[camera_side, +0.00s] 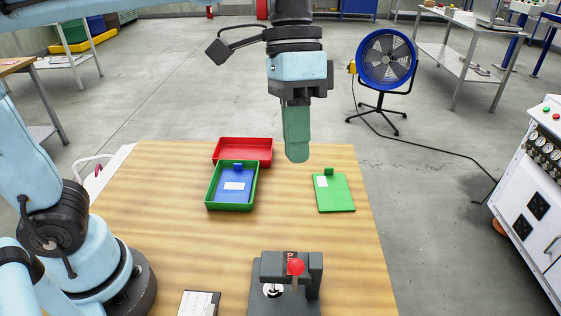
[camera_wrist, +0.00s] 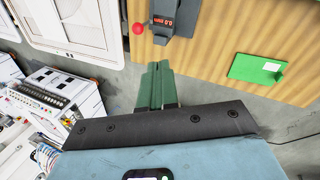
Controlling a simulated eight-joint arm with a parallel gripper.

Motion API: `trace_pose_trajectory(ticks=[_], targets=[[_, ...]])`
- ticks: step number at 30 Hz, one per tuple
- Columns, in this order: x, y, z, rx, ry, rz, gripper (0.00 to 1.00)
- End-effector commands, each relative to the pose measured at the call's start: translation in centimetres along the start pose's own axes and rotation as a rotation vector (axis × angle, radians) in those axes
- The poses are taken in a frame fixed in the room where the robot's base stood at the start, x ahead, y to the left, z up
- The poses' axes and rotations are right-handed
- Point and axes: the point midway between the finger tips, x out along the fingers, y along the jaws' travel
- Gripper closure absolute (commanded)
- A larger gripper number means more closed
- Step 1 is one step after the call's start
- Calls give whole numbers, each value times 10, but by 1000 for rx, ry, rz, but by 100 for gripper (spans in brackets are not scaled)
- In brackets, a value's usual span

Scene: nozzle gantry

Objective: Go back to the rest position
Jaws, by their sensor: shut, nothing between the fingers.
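My gripper (camera_side: 297,158) hangs above the far part of the wooden table (camera_side: 150,240) in the side view, with its green fingers pointing down. The fingers are together with nothing between them; they also show in the wrist view (camera_wrist: 158,70). A green plate (camera_side: 335,195) with a white label lies flat on the table to the right of the gripper. It also shows in the wrist view (camera_wrist: 258,69).
A green tray (camera_side: 209,199) holds a blue plate (camera_side: 234,198); a red tray (camera_side: 243,142) is behind it. A dark device with a red knob (camera_side: 295,267) stands at the near edge beside a labelled card (camera_side: 198,304). A blue fan (camera_side: 386,60) stands behind on the floor.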

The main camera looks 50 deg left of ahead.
Motion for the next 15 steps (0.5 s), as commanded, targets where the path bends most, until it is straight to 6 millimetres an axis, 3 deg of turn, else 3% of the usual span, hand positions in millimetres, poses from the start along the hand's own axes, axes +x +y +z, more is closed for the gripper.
trace_pose_trajectory(ticks=[5,15], targets=[[6,-24,7,-66,93,-53,100],[46,-130,49,-313,512,-322,100]])
